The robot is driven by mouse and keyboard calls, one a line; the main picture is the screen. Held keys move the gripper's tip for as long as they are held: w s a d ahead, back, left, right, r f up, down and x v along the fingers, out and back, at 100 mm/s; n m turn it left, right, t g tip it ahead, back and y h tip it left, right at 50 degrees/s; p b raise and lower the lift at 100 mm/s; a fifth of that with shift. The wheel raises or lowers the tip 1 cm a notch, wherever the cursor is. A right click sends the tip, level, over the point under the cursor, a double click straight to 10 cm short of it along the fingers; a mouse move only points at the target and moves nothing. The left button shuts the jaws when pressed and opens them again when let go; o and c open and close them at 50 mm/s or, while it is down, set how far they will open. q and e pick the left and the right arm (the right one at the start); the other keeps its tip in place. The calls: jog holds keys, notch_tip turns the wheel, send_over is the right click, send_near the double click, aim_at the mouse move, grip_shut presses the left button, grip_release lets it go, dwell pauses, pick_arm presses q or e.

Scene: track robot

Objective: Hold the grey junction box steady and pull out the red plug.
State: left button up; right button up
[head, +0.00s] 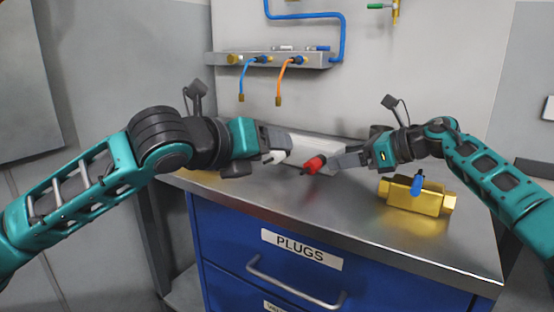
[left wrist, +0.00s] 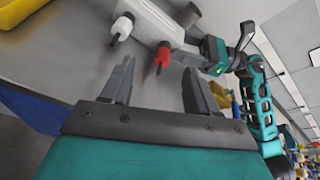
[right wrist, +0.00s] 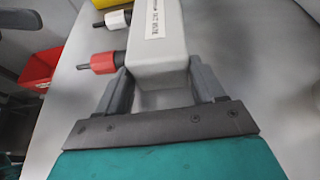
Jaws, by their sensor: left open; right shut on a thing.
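The grey junction box (head: 316,148) lies on the steel worktop; it also shows in the right wrist view (right wrist: 158,62), with a printed label. The red plug (head: 315,164) sits against the box's side, its dark stem pointing outward; the left wrist view shows it too (left wrist: 163,56). A white plug (left wrist: 122,26) is on the same side. My right gripper (head: 346,158) is shut on the box, a finger on either side of it, one close to the red plug. My left gripper (left wrist: 157,76) is open and empty, short of the red plug, which shows beyond the gap between its fingers.
A brass valve block (head: 412,198) with a blue handle stands at the right of the worktop. A blue cabinet (head: 220,232) with a drawer marked PLUGS is below. A rail (head: 312,62) with hanging hoses is on the wall behind. The worktop's front is clear.

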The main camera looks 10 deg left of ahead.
aim_at(308, 165)
pick_arm(q)
jog(key=m, duration=0.1)
jog(key=s+d+m, duration=0.1)
jog(key=m, duration=0.1)
jog(key=d+f+m, duration=0.1)
jog(key=shift+s+d+m, duration=0.1)
jog(key=shift+s+m, duration=0.15)
jog(key=shift+m, duration=0.05)
pick_arm(e)
jog(key=shift+r, duration=0.15)
pick_arm(q)
jog(key=shift+w+d+f+m+g+y, duration=0.15)
jog(key=shift+d+f+m+g+y, duration=0.1)
jog(key=shift+m+g+y, duration=0.05)
jog(key=x, duration=1.1)
jog(key=shift+w+d, duration=0.15)
jog(key=shift+w, duration=0.05)
jog(key=shift+c, duration=0.2)
jog(key=c, duration=1)
jog(key=shift+s+a, duration=0.2)
jog(key=shift+a, duration=0.05)
jog(key=shift+s, duration=0.1)
jog(key=shift+s+a, duration=0.35)
jog(key=shift+s, duration=0.45)
jog(key=shift+s+a, duration=0.4)
jog(key=shift+s, duration=0.45)
